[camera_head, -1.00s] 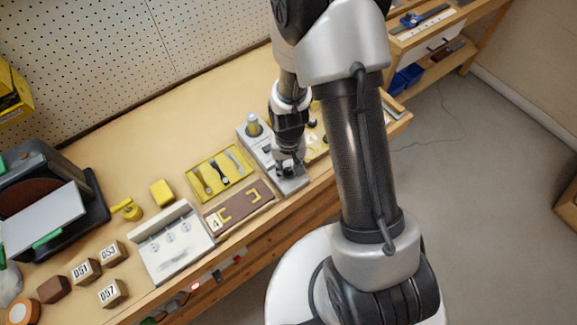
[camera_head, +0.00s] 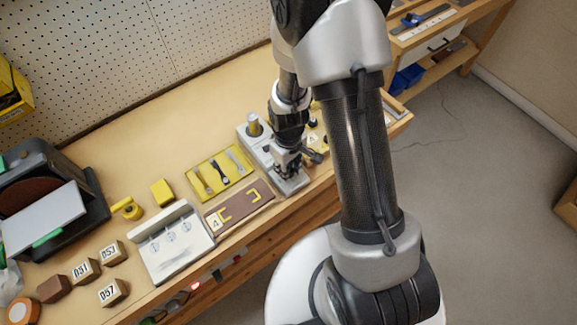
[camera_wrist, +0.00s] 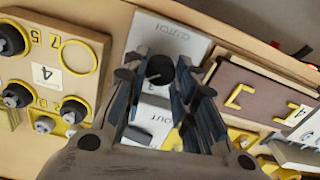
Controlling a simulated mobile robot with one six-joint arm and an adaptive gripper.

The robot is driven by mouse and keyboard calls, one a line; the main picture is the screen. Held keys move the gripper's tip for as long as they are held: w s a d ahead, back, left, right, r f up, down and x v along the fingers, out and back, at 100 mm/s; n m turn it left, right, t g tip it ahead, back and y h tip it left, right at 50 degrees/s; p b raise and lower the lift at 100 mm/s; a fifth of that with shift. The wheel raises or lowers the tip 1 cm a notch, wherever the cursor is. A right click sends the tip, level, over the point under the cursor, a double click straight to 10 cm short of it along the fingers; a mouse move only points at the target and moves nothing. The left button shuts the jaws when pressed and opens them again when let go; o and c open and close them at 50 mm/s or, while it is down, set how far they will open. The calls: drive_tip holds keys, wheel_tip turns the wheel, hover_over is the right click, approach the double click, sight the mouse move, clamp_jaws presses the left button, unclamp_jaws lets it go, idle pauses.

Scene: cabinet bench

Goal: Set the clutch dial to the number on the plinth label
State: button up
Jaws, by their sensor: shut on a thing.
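The clutch dial (camera_wrist: 160,68) is a round dark knob on a grey plate lettered CLUTCH (camera_wrist: 172,38). The plate belongs to a grey machine (camera_head: 250,144) at the bench's front edge. My gripper (camera_wrist: 165,84) is shut on the dial, one finger on each side; it also shows over the machine in the head view (camera_head: 287,163). A brown plinth (camera_head: 240,207) with yellow brackets bears a white label reading 4 (camera_head: 215,223). This label is at the right edge of the wrist view (camera_wrist: 298,115).
A tan board with dark knobs (camera_wrist: 55,65), yellow rings and its own 4 card lies beside the machine. A yellow tray of tools (camera_head: 220,173) is left of the machine. A grey stand (camera_head: 170,243) and numbered blocks (camera_head: 112,252) are further left.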

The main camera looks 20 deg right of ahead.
drive_tip(key=shift+n, duration=0.5)
drive_tip(key=o, duration=1.1)
drive_tip(key=shift+c, duration=0.2)
wheel_tip(320, 180, up, 12)
idle(0.3)
